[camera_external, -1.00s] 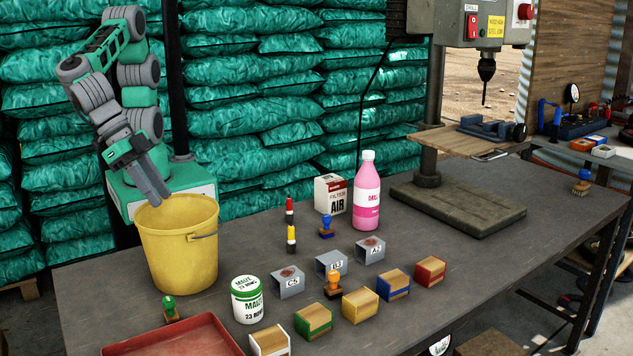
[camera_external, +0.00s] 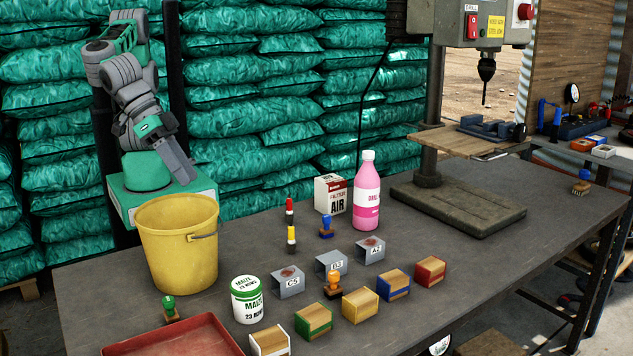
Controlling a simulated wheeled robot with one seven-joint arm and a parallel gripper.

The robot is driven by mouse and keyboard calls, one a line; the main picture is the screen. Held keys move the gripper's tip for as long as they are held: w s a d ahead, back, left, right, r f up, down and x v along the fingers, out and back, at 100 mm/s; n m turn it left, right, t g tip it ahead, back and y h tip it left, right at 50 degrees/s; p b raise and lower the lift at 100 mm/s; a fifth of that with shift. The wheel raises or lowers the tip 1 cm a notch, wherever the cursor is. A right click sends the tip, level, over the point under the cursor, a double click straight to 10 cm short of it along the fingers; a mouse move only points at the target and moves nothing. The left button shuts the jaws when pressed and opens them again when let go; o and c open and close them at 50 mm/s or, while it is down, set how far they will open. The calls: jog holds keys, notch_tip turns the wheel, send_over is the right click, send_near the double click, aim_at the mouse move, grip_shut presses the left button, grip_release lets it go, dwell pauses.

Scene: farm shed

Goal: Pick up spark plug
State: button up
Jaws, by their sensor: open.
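I cannot make out a spark plug for certain in this view. Two small slim upright pieces stand mid-table, one red and black (camera_external: 289,212) and one yellow, white and black (camera_external: 291,239); they are too small to identify. My gripper (camera_external: 187,178) is open, pointing down and to the right, above and behind the yellow bucket (camera_external: 178,250). The gap between its fingers is hard to see from this side, and no held object shows. The inside of the bucket is mostly hidden.
A pink bottle (camera_external: 367,192) and an air filter box (camera_external: 330,195) stand behind several stamps, grey holders and coloured wooden blocks (camera_external: 360,305). A maize can (camera_external: 248,300) and red tray (camera_external: 180,338) are in front.

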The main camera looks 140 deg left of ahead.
jog(key=s+a+f+n+t+b, duration=0.15)
jog(key=a+n+b, duration=0.25)
jog(key=a+n, duration=0.45)
jog(key=w+a+f+n+t+b, duration=0.1)
jog(key=a+f+n+t+b, duration=0.3)
jog(key=a, duration=0.8)
jog(key=s+a+r+n+t+y+b, duration=0.2)
jog(key=s+a+r+n+y+b, duration=0.15)
jog(key=s+n, duration=0.45)
jog(key=s+a+r+n+t+y+b, duration=0.25)
jog(key=s+a+n, duration=0.25)
jog(key=n, duration=0.5)
jog(key=f, duration=1.8)
jog(key=shift+s+f, duration=0.2)
jog(key=shift+f, duration=0.15)
send_over(300, 224)
jog(key=shift+w+d+p, duration=0.1)
jog(key=shift+p, duration=0.3)
grip_shut()
